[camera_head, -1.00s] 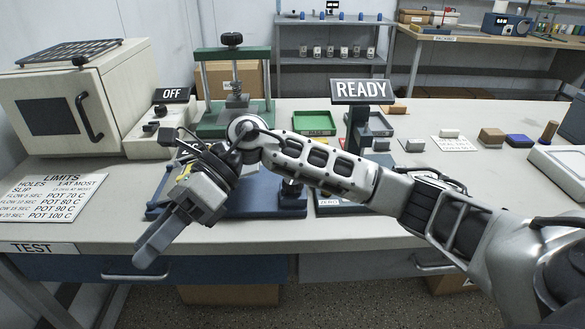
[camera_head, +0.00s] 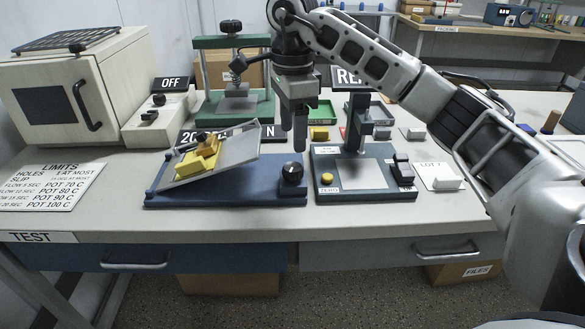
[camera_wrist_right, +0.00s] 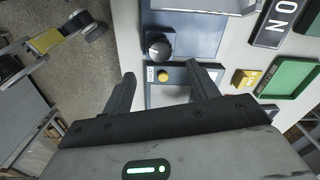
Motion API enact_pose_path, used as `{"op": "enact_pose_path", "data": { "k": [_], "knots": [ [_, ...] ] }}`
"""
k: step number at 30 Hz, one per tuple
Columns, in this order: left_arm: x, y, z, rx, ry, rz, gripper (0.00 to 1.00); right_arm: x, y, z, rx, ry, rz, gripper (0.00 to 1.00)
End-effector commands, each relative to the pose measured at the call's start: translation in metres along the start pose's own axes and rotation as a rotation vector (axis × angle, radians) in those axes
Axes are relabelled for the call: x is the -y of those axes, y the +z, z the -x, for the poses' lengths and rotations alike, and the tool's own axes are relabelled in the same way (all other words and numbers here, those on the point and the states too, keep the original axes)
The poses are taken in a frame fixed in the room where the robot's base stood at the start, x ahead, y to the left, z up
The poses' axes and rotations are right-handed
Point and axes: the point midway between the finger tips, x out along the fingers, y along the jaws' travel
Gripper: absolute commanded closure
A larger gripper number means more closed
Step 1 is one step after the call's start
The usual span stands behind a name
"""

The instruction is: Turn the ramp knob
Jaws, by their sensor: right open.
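The ramp is a tilted grey plate (camera_head: 232,155) hinged on a dark blue base (camera_head: 225,194), its right end raised. A yellow block (camera_head: 198,158) with a dark top lies on the plate's lower left part. The black ramp knob (camera_head: 292,173) stands at the base's right end. My right gripper (camera_head: 293,136) is open and empty, pointing down just above and behind the knob. In the right wrist view the knob (camera_wrist_right: 158,47) shows beyond the fingertips, with visible space between. My left gripper is not in view.
A scale (camera_head: 323,190) with a yellow button (camera_head: 327,179) stands close right of the ramp base. A green press (camera_head: 235,110) stands behind, and a beige oven (camera_head: 70,95) is at the left. A LIMITS sheet (camera_head: 50,186) lies in front of the oven. My right arm covers part of the READY sign (camera_head: 345,77).

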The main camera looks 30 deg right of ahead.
Motion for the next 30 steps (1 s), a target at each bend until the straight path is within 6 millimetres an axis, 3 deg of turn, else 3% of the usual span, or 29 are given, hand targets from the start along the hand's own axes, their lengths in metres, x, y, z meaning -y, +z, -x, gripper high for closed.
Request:
{"op": "enact_pose_path", "data": {
  "k": [1, 3, 12, 24, 25, 30],
  "knots": [
    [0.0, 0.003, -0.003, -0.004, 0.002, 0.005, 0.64, -0.001, 0.001, -0.017, 0.001, 0.005, 0.002, 0.41],
    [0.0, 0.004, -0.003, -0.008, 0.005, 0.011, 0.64, -0.001, 0.001, -0.032, 0.001, 0.005, 0.001, 0.41],
    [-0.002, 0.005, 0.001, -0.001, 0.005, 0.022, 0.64, 0.0, 0.0, -0.072, 0.001, 0.001, 0.0, 0.41],
    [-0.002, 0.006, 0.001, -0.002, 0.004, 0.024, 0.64, 0.0, 0.0, -0.08, 0.001, -0.001, 0.0, 0.41],
    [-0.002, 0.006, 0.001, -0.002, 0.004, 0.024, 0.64, 0.0, 0.0, -0.08, 0.001, -0.001, 0.0, 0.44],
    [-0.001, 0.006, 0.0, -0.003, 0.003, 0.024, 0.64, 0.0, 0.0, -0.08, 0.001, -0.001, 0.0, 0.86]
  ]
}}
